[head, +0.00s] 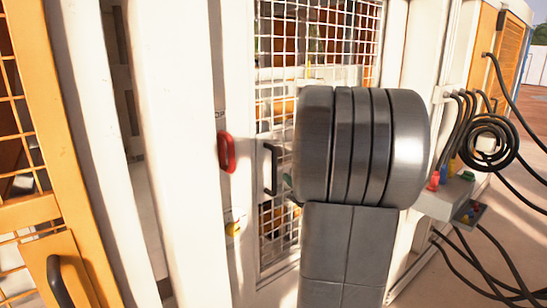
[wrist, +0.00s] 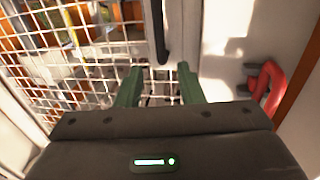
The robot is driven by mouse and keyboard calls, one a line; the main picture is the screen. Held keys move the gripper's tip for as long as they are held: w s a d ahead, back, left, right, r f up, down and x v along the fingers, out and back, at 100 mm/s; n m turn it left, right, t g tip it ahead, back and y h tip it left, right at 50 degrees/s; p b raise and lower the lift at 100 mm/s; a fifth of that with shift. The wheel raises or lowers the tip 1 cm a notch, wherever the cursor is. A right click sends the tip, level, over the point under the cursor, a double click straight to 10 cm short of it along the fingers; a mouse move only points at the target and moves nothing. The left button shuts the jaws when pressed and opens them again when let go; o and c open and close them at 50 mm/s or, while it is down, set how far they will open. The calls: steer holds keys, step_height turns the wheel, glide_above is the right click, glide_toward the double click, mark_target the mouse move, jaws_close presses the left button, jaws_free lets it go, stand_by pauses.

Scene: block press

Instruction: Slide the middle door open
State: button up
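The middle door (head: 312,50) is a white-framed panel of white wire mesh, seen in the head view behind my arm; it fills the left of the wrist view (wrist: 75,55). Its black upright handle (head: 270,168) is just left of my arm. In the wrist view the handle (wrist: 160,30) appears beyond and between the two green fingertips. My gripper (wrist: 157,72) is open, with its fingers apart and nothing visibly held. In the head view my arm hides most of the gripper. Whether the fingers touch the handle I cannot tell.
A red handle (head: 226,152) is on the white post left of the door; it shows at right in the wrist view (wrist: 268,82). An orange mesh door (head: 60,140) with a dark handle stands far left. Black cables and a coil (head: 490,140) hang at right.

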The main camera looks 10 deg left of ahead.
mark_target(276, 162)
steer(key=p+x, duration=0.2)
steer(key=x, duration=1.1)
jaws_close()
